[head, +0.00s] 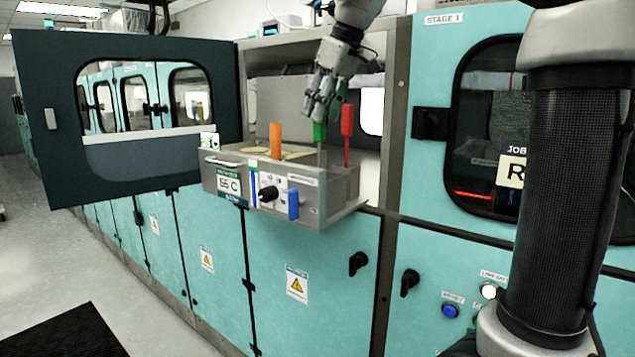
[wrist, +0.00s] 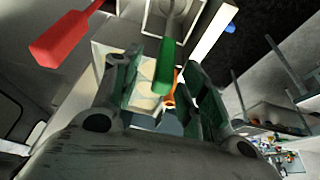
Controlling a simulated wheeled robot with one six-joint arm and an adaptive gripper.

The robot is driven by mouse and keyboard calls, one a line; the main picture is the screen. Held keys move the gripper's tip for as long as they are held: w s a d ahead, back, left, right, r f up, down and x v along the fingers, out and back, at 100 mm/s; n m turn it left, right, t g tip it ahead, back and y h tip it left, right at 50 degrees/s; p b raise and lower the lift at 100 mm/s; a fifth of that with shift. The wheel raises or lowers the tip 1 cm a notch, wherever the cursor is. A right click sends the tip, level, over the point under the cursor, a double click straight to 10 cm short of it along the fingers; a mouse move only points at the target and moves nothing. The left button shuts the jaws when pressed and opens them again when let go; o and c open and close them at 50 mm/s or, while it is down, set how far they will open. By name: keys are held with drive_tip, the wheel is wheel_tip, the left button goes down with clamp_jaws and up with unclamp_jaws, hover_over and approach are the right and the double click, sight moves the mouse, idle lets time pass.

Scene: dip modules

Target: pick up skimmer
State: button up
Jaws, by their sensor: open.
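Several handled tools stand at the dip module (head: 232,205), a metal bath that juts out of an open bay. A green handle (head: 320,132) points up at its right side, with a red handle (head: 347,120) to the right and an orange one (head: 277,140) to the left. Their working ends are mostly hidden, so I cannot tell which is the skimmer. My gripper (head: 321,108) is open and points down just above the green handle. In the wrist view my gripper (wrist: 164,72) has its fingers on either side of the green handle (wrist: 170,60), apparently without closing on it.
The red handle (wrist: 62,40) is close by on the left in the wrist view. A dark windowed door (head: 130,160) stands open at left. A bay post (head: 396,120) rises right of the bath. Blue handle (head: 293,204) is on the front.

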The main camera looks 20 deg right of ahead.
sight(315, 126)
drive_tip(key=x, duration=0.5)
drive_tip(key=shift+a, duration=0.15)
clamp_jaws()
